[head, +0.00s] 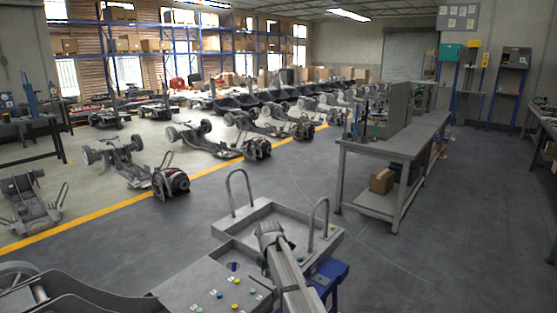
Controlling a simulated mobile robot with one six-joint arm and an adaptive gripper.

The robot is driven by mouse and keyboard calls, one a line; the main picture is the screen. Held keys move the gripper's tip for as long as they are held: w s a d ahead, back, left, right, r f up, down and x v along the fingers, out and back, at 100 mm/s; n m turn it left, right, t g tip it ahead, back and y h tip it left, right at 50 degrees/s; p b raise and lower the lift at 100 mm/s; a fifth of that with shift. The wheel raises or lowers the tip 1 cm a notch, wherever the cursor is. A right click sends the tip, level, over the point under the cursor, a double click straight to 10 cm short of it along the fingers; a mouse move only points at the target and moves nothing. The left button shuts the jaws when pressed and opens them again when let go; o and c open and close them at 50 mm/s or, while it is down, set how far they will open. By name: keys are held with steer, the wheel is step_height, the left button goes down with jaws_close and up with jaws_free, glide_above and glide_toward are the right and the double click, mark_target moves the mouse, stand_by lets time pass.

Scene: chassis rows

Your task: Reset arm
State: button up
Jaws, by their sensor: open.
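My arm (288,270) reaches up from the bottom edge in the head view, over a grey tray (335,240) with two raised loop handles. The arm's far end lies above the tray floor. No gripper fingers can be made out, so my gripper is not seen. Nothing held by the arm shows.
A grey workbench (385,148) stands to the right, with a cardboard box (382,181) on its lower shelf. Rows of chassis (125,161) stand at left beyond a yellow floor line (110,208).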

steer(key=s+d+f+m+b, duration=0.45)
steer(key=s+d+m, duration=0.55)
steer(key=s+m, duration=0.25)
steer(key=s+d+f+m+b, duration=0.45)
steer(key=s+d+m, duration=0.55)
steer(key=s+m, duration=0.3)
step_height(320, 180, up, 17)
steer(key=w+p, duration=0.1)
steer(key=p, duration=1.6)
steer(key=shift+w, duration=0.3)
steer(key=shift+d, duration=0.1)
